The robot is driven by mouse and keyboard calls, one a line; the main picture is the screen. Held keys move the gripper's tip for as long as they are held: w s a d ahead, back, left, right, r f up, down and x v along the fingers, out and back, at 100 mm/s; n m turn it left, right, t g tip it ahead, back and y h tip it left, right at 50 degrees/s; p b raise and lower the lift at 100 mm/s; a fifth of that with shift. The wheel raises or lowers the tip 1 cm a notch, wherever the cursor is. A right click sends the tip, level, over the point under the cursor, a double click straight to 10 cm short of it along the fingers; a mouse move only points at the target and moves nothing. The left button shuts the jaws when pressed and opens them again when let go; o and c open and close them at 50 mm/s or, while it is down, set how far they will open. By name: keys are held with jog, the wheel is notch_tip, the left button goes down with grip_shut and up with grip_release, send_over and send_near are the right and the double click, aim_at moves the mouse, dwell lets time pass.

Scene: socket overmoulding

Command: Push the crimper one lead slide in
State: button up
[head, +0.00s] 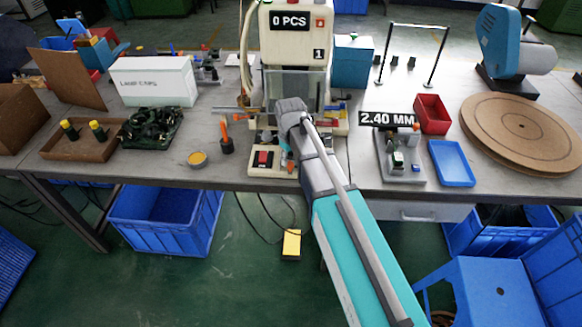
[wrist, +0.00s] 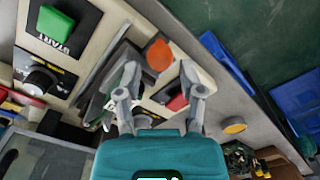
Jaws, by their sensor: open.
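The crimper (head: 290,50) stands upright at the table's middle, with a sign reading 0 PCS and a label 1. An orange rounded knob (wrist: 160,55) shows at its base in the wrist view, beside dark and grey metal parts; I cannot tell for certain that it belongs to the lead slide. My gripper (wrist: 161,98) is open, its two grey fingers spread and nothing visible between their tips. A red switch (wrist: 177,102) on the pale base shows behind the fingers. In the head view my arm largely hides the gripper and the crimper's right front.
A green START button (wrist: 55,22) and a black dial (wrist: 38,82) are near the slide area. An orange-handled tool (head: 225,133) and a yellow dish (head: 197,159) stand left of the crimper. A fixture (head: 405,176) and a blue tray (head: 451,163) lie right.

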jog(key=shift+f+b, duration=0.8)
jog(key=shift+f, duration=0.25)
grip_shut()
